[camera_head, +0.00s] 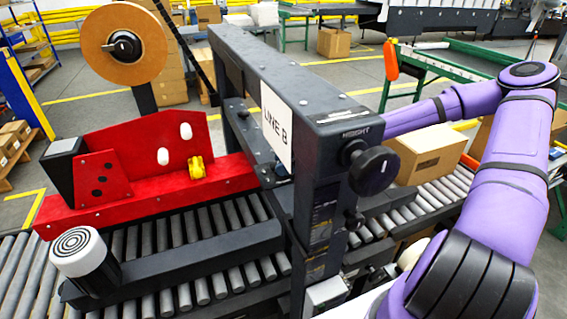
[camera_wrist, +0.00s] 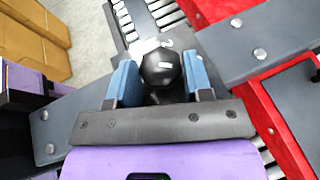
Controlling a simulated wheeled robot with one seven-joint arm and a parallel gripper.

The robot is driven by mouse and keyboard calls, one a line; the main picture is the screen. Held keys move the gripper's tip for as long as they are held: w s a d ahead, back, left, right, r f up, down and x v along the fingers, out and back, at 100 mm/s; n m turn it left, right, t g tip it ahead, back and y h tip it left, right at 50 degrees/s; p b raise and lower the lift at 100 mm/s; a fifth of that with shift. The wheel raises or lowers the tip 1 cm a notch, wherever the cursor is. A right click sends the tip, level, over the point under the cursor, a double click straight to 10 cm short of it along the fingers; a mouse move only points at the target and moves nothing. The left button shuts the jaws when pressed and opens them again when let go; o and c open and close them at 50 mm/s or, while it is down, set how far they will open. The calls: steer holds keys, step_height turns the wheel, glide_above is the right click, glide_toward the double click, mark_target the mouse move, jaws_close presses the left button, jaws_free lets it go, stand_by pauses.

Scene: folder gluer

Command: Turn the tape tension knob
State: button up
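In the wrist view, a round black knob (camera_wrist: 162,68) with a short white mark lies between the two blue fingers of my gripper (camera_wrist: 162,80). The fingers flank it closely on both sides; whether they press on it I cannot tell. White lettering, too small to read, shows just beyond the knob. In the head view, my gripper and this knob are hidden behind the dark machine frame (camera_head: 262,75), where my purple arm reaches in. A tape roll (camera_head: 124,44) with a black hub stands at the upper left.
A black knob (camera_head: 374,170) labelled HEIGHT sticks out of the frame's near post. A red carriage (camera_head: 140,165) and a white-topped roller (camera_head: 77,252) are left over the roller conveyor (camera_head: 180,300). A cardboard box (camera_head: 430,154) sits on the conveyor behind the post, near my arm.

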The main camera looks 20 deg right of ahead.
stand_by(0.3)
steer(key=n+g, duration=0.2)
steer(key=g, duration=0.1)
steer(key=n+g, duration=0.1)
steer(key=shift+w+n+y, duration=0.3)
steer(key=shift+w+n, duration=0.05)
steer(key=shift+n, duration=0.05)
steer(key=n+g, duration=0.3)
steer(key=n+g+h, duration=0.1)
steer(key=g, duration=0.1)
steer(key=shift+w, duration=0.3)
steer(key=n+g+h, duration=0.2)
steer(key=n+g, duration=0.1)
steer(key=n+g+h, duration=0.1)
steer(key=n, duration=0.1)
steer(key=shift+w+a+g, duration=0.25)
steer(key=shift+w+g, duration=0.05)
steer(key=shift+g, duration=0.1)
steer(key=shift+w+a+n+g+h, duration=0.1)
steer(key=shift+a+n+g+h, duration=0.05)
steer(key=shift+n+g+h, duration=1.55)
steer(key=shift+n+h, duration=0.4)
steer(key=shift+n, duration=0.1)
steer(key=o, duration=0.9)
